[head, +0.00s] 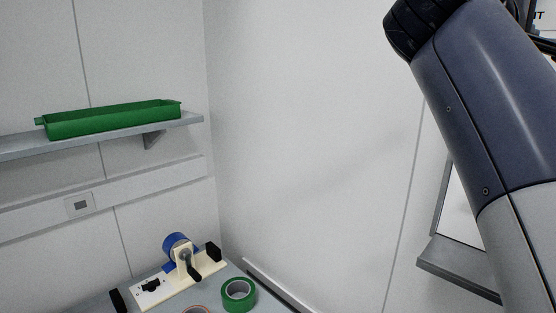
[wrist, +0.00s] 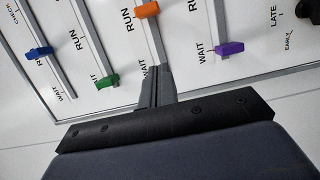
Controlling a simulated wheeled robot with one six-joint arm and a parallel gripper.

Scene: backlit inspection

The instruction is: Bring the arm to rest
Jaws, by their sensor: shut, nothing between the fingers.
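My gripper (wrist: 157,88) shows in the wrist view, its two narrow fingers together and empty. It points at a white board (wrist: 125,45) with coloured sliders; I cannot tell how far the fingertips are from it. In the head view my arm fills the right side, raised, and the gripper itself is out of sight.
Blue (wrist: 40,53), green (wrist: 107,81), orange (wrist: 147,9) and purple (wrist: 230,48) sliders sit on the board's tracks. A green tray (head: 112,118) stands on a wall shelf (head: 190,121).

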